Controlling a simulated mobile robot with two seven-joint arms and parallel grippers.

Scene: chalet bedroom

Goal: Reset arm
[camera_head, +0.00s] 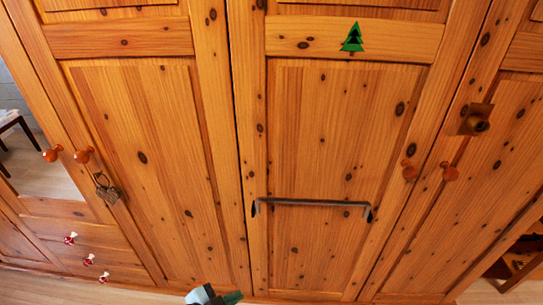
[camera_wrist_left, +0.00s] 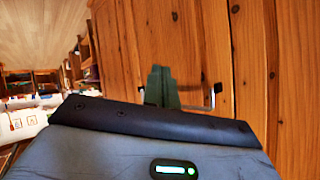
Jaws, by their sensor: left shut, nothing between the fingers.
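My left gripper (camera_head: 232,297) shows at the bottom edge of the head view, low in front of the wooden wardrobe (camera_head: 140,150). Only its tip end is in the frame. In the left wrist view its fingers (camera_wrist_left: 162,86) are together, shut and empty, with the wardrobe's doors behind them. My right gripper is in neither view.
A metal towel bar (camera_head: 312,202) sticks out from the middle door. Round wooden knobs (camera_head: 83,155) and a hanging heart ornament (camera_head: 112,195) are at left. Red-and-white knobs (camera_head: 88,260) are on drawers at lower left. A chair (camera_head: 14,122) stands at far left.

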